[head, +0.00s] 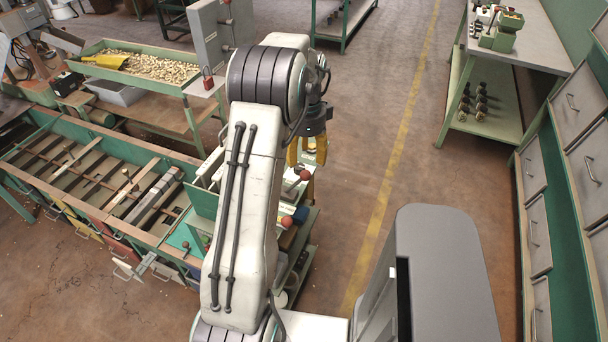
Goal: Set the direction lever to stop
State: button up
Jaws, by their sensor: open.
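My gripper (307,152) hangs from the end of my arm with its yellow fingers pointing down, open and with nothing seen between them. Just below it in the picture, a red-brown ball knob (305,174) tops a short lever on the narrow bench. A second lever with a dark red knob (186,245) stands on the green housing at the near end of the hopper machine. I cannot tell which is the direction lever. No stop marking is readable, and my arm hides part of the bench and machine.
The long green hopper machine (60,187) fills the left. A tray of nuts (150,66) with a yellow scoop and a grey cabinet (207,40) stand behind. Grey drawers (540,235) line the right.

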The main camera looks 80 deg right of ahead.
aim_at(306, 171)
jog(key=shift+m, duration=1)
jog(key=shift+a+f+p, duration=0.1)
jog(key=shift+f+p, duration=0.15)
jog(key=shift+p, duration=0.25)
jog(key=shift+a+f+p, duration=0.1)
jog(key=shift+f+p, duration=0.8)
jog(key=shift+p, duration=0.25)
jog(key=shift+f, duration=2.55)
jog(key=shift+o, duration=0.3)
jog(key=shift+a, duration=0.1)
grip_shut()
